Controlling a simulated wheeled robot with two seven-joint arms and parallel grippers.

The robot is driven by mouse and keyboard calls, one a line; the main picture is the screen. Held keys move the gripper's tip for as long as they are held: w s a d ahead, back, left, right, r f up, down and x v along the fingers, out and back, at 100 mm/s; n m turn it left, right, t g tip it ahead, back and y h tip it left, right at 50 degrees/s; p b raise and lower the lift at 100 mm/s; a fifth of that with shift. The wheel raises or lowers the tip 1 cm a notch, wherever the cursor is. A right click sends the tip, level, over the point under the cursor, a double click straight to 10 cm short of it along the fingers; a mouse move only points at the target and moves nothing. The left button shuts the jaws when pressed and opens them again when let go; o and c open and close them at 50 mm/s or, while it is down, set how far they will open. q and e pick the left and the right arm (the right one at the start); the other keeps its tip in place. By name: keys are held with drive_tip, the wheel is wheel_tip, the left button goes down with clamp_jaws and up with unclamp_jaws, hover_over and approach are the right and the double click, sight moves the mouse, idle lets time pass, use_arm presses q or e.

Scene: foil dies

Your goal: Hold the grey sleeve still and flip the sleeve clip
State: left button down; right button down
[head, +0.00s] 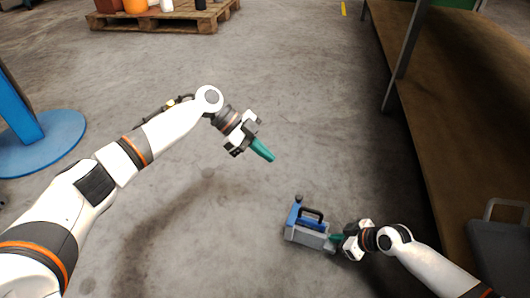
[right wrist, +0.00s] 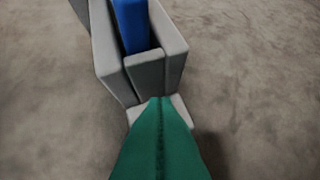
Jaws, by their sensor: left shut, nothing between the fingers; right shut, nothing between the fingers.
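The grey sleeve (head: 308,237) lies on the concrete floor in the lower middle of the head view, around a blue block with a dark handle. In the right wrist view the sleeve (right wrist: 108,58) is open-topped, with the blue block (right wrist: 131,25) inside. A pale grey tab (right wrist: 180,108), which looks like the sleeve clip, sits at its near end. My right gripper (head: 332,238) is shut at the sleeve's right end; its green fingertips (right wrist: 160,100) overlap the tab, and contact is unclear. My left gripper (head: 271,159) is shut and empty, above and left of the sleeve, apart from it.
A brown bench (head: 460,120) runs along the right side. A dark case with a handle (head: 502,245) stands at the lower right. A blue stand (head: 45,140) is at the left, and a loaded pallet (head: 165,20) is at the back. The floor between is clear.

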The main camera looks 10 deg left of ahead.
drive_tip(key=shift+a+r+p, duration=0.1)
drive_tip(key=shift+r+p, duration=2.2)
drive_tip(key=shift+r, duration=0.7)
drive_tip(key=shift+f, duration=0.1)
